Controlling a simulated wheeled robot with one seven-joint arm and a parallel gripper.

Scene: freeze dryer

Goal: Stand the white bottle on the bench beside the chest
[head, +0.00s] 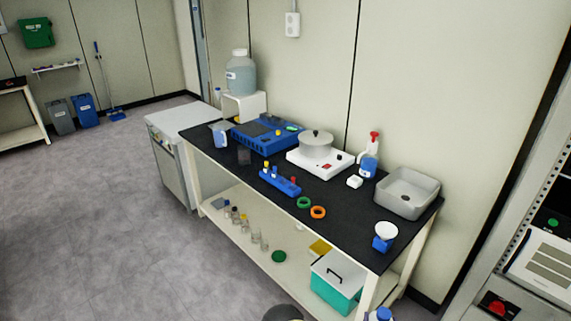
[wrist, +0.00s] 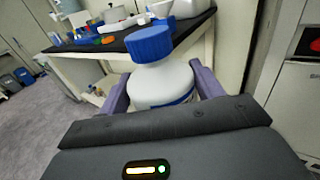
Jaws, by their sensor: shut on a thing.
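The white bottle (wrist: 160,88) has a blue ribbed cap and fills the middle of the wrist view. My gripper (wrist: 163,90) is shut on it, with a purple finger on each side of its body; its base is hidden. In the head view a blue cap and a bit of the white bottle (head: 380,315) show at the bottom edge, in front of the bench's near end. The bench (head: 345,232) has a black top and a pale lower shelf. A teal chest (head: 333,287) with a pale lid and dark handle stands on the lower shelf, near the right end.
Small vials and a green disc (head: 278,256) are on the shelf. Black top is bare near the front right.

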